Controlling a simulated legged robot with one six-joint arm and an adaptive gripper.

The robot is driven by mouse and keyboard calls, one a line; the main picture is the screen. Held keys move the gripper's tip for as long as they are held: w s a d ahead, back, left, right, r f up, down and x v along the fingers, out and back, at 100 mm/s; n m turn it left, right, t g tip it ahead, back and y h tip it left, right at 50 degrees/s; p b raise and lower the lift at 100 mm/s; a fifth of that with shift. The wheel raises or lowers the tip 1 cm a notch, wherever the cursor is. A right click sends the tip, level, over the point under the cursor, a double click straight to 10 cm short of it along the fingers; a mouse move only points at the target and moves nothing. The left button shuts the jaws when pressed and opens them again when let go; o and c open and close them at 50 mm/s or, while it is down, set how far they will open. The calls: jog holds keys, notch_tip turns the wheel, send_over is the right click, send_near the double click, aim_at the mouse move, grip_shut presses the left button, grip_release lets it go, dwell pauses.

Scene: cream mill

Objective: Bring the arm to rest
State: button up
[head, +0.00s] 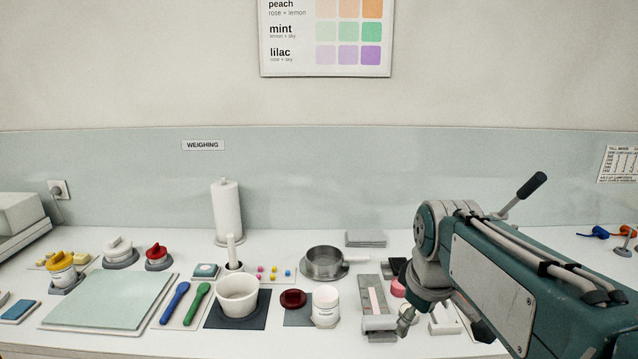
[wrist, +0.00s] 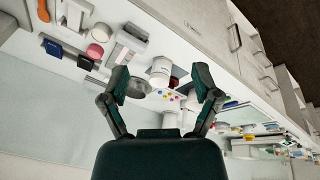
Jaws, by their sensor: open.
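My gripper (wrist: 162,78) is open in the wrist view, its two dark green fingers spread wide with nothing held between them. A white jar (wrist: 160,70) and a round metal pan (wrist: 138,88) show beyond the fingers, apart from them as far as I can tell. In the head view my teal arm reaches in from the right and bends down at the elbow over the right part of the counter. My gripper is mostly hidden there behind my arm.
The white counter (head: 110,345) carries a white jar (head: 325,307), a metal pan (head: 323,263), a white bowl (head: 238,295), a paper roll (head: 227,208) and a grey device with a strip (head: 379,322) close to my wrist. Pale mat (head: 110,300) at left is bare.

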jog(key=s+f+m+t, duration=0.1)
jog(key=s+f+m, duration=0.1)
jog(key=s, duration=0.6)
jog(key=s+f+m+t, duration=0.1)
jog(key=s+f+m, duration=0.2)
jog(key=s+m, duration=0.2)
jog(key=s, duration=0.2)
jog(key=shift+s+f+m, duration=0.3)
jog(key=shift+s, duration=0.05)
